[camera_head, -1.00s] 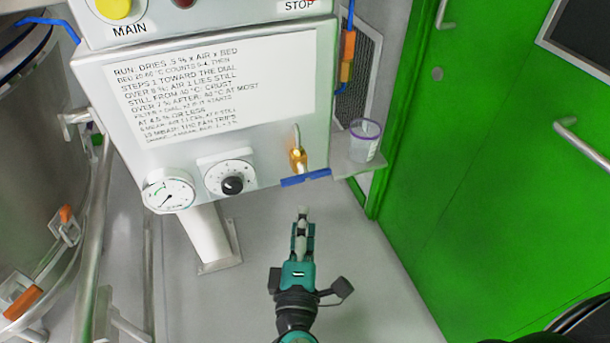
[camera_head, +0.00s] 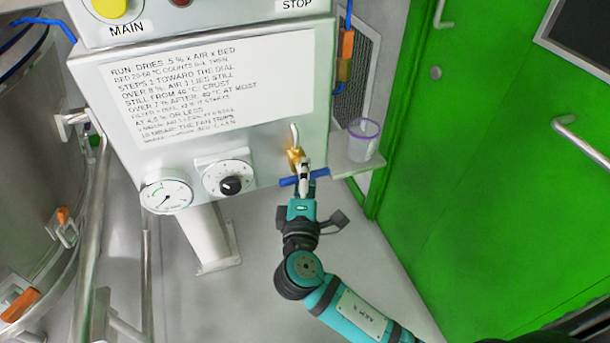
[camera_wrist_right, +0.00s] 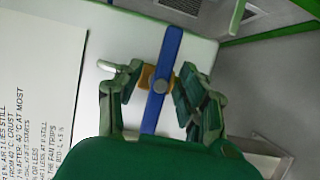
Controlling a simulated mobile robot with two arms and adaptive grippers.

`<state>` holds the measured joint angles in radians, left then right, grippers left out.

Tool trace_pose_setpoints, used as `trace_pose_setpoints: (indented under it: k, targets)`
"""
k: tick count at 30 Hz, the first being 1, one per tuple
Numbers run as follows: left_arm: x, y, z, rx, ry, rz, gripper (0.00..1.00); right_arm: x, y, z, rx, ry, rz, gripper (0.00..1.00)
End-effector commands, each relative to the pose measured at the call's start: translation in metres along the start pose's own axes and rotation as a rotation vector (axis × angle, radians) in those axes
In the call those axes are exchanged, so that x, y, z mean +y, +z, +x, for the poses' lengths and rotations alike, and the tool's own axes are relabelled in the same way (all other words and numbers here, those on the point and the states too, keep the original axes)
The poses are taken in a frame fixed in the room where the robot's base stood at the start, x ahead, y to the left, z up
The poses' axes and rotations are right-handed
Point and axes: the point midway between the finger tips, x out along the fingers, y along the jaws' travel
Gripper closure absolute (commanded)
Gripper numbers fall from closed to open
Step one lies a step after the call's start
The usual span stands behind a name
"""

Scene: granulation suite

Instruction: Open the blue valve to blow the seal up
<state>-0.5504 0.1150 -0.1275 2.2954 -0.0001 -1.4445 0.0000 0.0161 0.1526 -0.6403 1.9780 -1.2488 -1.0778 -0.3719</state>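The blue valve handle (camera_head: 289,182) sits on a brass valve body (camera_head: 294,157) at the lower right of the control panel. In the head view the handle lies crosswise, roughly level. My right gripper (camera_head: 305,176) is at the handle, its fingertips in front of it and hiding part of it. In the right wrist view the blue handle (camera_wrist_right: 168,62) runs between the two spread fingers of my right gripper (camera_wrist_right: 158,88), with a gap on both sides. The brass body (camera_wrist_right: 146,78) shows behind it. My left gripper is not in view.
The panel carries a gauge (camera_head: 166,194), a black-knobbed dial (camera_head: 230,185) and a printed sheet (camera_head: 210,90). A clear cup (camera_head: 362,140) stands on a small shelf (camera_head: 342,168) close right of the valve. A green door (camera_head: 500,190) is at the right, a steel vessel (camera_head: 35,160) at the left.

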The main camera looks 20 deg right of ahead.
Motion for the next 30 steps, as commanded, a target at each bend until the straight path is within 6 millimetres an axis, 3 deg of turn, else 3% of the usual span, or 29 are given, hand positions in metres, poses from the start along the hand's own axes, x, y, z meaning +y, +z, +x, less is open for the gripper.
trace_pose_setpoints:
  k: [2,9,20,30]
  targets:
    - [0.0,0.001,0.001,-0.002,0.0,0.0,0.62,0.0,0.0,0.0,0.0,0.0,0.0,0.68]
    - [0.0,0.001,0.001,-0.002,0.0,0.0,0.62,0.0,0.0,0.0,0.0,0.0,0.0,1.0]
    - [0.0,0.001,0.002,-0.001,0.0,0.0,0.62,0.0,0.0,-0.001,0.0,0.01,-0.026,1.0]
    - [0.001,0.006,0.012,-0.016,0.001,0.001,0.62,-0.001,0.0,-0.001,0.001,0.086,-0.213,1.0]
